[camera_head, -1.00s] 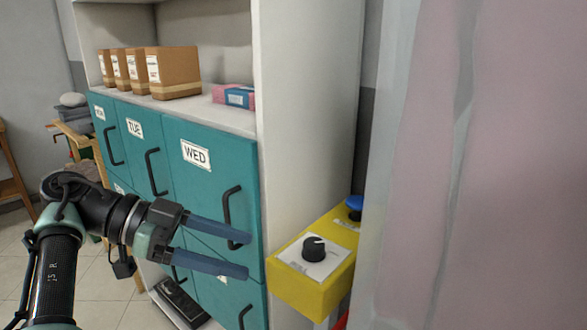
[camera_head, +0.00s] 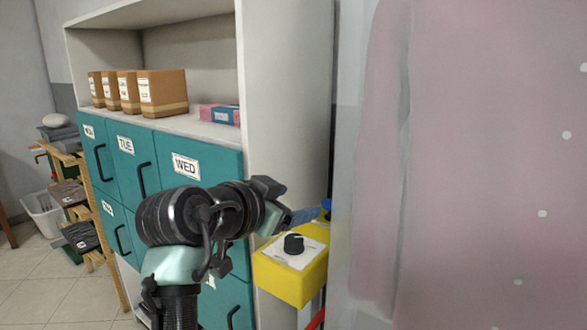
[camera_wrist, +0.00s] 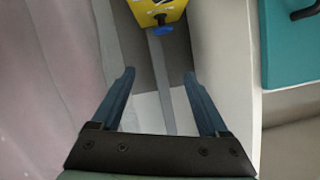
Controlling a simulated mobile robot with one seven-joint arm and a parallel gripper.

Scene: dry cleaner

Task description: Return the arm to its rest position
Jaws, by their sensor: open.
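My gripper (camera_head: 308,214) is at the end of my arm, in front of the teal lockers, and points right towards the yellow control box. The yellow control box (camera_head: 285,283) has a black knob (camera_head: 293,243) on a white plate. The box also shows at the top of the wrist view (camera_wrist: 150,8), beyond the fingers.
Teal lockers (camera_head: 215,160) with black handles stand in a white cabinet (camera_head: 285,120). Brown boxes (camera_head: 160,92) and a pink-blue packet (camera_head: 220,114) sit on its shelf. A pinkish translucent curtain (camera_head: 460,180) fills the right. A wooden rack (camera_head: 112,275) stands left, with open tiled floor.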

